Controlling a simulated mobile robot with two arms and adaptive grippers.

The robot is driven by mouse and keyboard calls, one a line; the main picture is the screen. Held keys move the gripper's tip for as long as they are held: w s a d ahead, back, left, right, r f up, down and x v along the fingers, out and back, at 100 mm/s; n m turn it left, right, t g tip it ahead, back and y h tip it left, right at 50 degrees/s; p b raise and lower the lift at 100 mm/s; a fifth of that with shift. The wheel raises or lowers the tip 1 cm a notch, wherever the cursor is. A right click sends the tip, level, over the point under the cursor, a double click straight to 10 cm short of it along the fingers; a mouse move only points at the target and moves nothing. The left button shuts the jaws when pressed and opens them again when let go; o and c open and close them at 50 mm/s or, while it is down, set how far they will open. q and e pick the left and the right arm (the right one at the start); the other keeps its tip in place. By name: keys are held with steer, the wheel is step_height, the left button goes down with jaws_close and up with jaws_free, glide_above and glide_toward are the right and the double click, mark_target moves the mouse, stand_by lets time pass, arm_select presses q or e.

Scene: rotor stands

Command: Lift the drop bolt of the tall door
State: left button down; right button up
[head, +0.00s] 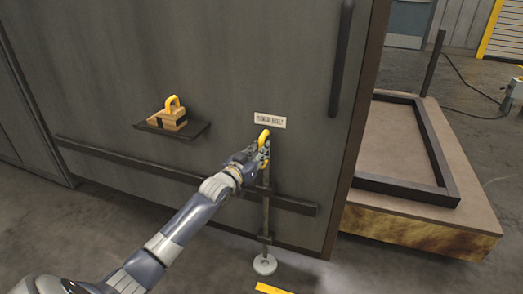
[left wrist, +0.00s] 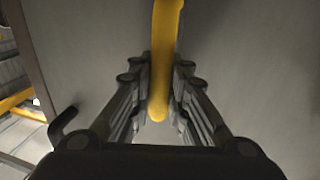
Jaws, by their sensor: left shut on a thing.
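The tall grey door (head: 225,60) fills the middle of the head view. Its drop bolt (head: 266,215) is a dark upright rod low on the door, with a yellow handle (head: 263,136) at the top. Below the rod is a round pale floor piece (head: 264,265); I cannot tell whether the rod's tip sits in it. My left gripper (head: 262,150) is shut on the yellow handle. In the left wrist view the handle (left wrist: 160,70) runs between the two fingers. The fingers hide part of the handle and the rod's top. My right gripper is not in view.
A small shelf (head: 158,129) on the door holds a wooden block with a yellow loop (head: 172,115). A label (head: 270,121) is above the bolt. A dark vertical pull bar (head: 341,58) is near the door's right edge. A platform with a dark frame (head: 400,185) stands right.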

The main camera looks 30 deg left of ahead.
arm_select(q)
steer(key=shift+r, duration=0.25)
steer(key=c, duration=1.5)
jaws_free()
steer(key=shift+c, duration=0.2)
steer(key=shift+s+f, duration=0.1)
steer(key=shift+f, duration=0.05)
steer(key=s, duration=1.2)
steer(key=shift+d, duration=0.2)
